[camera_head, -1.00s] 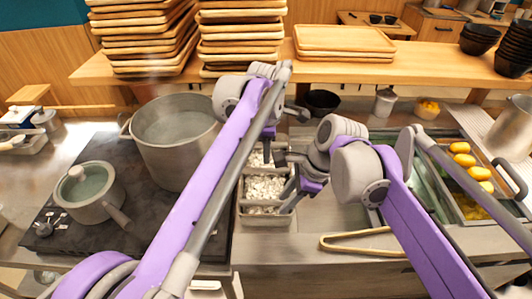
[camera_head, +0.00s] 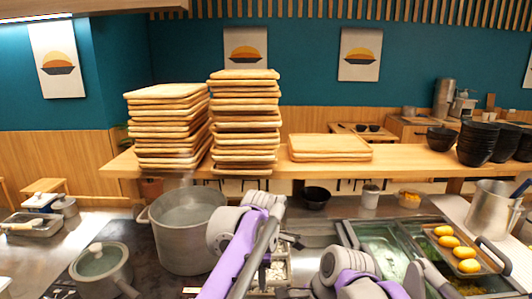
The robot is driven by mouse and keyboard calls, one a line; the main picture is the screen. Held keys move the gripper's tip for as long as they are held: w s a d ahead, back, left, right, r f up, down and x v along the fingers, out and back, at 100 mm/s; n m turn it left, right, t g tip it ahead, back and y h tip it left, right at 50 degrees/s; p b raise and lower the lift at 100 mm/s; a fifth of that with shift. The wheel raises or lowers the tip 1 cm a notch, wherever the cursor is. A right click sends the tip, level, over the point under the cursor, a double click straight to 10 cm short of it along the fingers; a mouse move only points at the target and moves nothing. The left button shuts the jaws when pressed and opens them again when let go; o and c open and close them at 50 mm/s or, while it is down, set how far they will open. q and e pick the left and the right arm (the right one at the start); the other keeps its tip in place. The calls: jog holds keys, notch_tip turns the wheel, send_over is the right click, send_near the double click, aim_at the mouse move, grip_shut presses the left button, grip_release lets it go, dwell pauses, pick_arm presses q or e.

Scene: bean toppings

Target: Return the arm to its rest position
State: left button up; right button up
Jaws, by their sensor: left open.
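My left arm (camera_head: 240,255) is raised in the lower middle, its purple link reaching up from the bottom edge. My left gripper (camera_head: 290,240) is at its far end, open, with nothing seen between its fingers. It is above the back of a metal container (camera_head: 288,280) with white bits, which my arm partly hides. My right arm (camera_head: 350,268) shows only in part at the bottom, right of the left one. Its fingers are not seen.
A large steel pot (camera_head: 185,235) stands left of my left arm, with a smaller lidded pot (camera_head: 100,265) nearer. A wooden shelf (camera_head: 420,160) with tray stacks (camera_head: 245,120) and black bowls (camera_head: 480,142) crosses behind. A tray of yellow items (camera_head: 455,250) is at right.

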pick_arm(q)
jog(key=s+a+f+m+t, duration=0.1)
jog(key=s+a+f+m, duration=0.1)
jog(key=s+a+m, duration=0.4)
jog(key=s+a+f+m+t, duration=0.1)
jog(key=s+a+f+m, duration=0.2)
jog(key=s+a, duration=0.4)
jog(key=s+a+f+m+t+p, duration=0.1)
jog(key=s+a+f+m, duration=0.3)
jog(key=s+f+m, duration=0.4)
jog(key=s+f, duration=0.2)
jog(key=s, duration=0.4)
jog(key=shift+f, duration=0.25)
pick_arm(e)
jog(key=s+d+f+n+t+h, duration=0.4)
jog(key=s+d+f+n, duration=0.7)
jog(key=n, duration=0.6)
jog(key=shift+s+d+f+t, duration=0.35)
jog(key=shift+s+d, duration=0.35)
jog(key=shift+s, duration=0.45)
pick_arm(q)
jog(key=shift+s, duration=0.1)
